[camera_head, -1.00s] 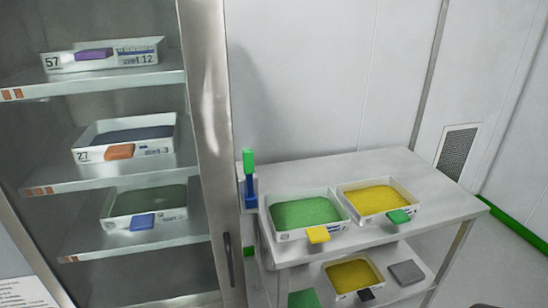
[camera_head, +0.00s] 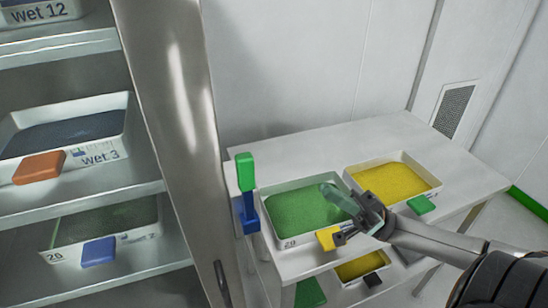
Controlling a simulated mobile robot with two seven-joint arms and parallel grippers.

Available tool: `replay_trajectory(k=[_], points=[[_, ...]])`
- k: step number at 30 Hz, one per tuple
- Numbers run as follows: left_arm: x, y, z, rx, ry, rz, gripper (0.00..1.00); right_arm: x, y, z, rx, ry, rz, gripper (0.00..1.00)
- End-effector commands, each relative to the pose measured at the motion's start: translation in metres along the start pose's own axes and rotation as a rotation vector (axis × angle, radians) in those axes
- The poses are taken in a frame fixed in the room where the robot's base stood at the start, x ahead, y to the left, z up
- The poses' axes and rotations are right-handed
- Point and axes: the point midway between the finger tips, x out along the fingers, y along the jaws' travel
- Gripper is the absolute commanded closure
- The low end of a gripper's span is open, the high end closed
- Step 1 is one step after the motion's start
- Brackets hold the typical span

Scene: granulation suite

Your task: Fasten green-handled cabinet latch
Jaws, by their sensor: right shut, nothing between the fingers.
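The latch (camera_head: 246,195) is on the right side of the steel cabinet frame (camera_head: 180,130). Its green handle (camera_head: 245,172) stands upright above a blue body (camera_head: 247,215). My right gripper (camera_head: 335,215) reaches in from the right, over the front of the tray of green granules. It is shut and empty, to the right of the latch and apart from it. My left gripper is out of view.
A white table (camera_head: 310,148) carries a tray of green granules (camera_head: 300,210) with a yellow handle and a tray of yellow granules (camera_head: 395,183) with a green handle. More trays sit on its lower shelf. Cabinet shelves (camera_head: 80,210) hold trays at left.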

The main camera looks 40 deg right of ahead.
Motion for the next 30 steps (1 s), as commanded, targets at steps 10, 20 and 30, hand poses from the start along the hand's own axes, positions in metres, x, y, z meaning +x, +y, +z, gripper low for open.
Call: replay_trajectory(k=[10, 20, 30], points=[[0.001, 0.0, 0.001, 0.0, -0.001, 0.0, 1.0, 0.0, -0.005, -0.008, 0.017, 0.009, -0.045, 1.0], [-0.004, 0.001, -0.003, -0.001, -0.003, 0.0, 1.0, 0.019, -0.006, -0.009, 0.016, 0.01, -0.047, 1.0], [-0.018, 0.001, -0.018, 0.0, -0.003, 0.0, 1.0, 0.091, -0.01, -0.011, 0.015, 0.012, -0.049, 1.0]])
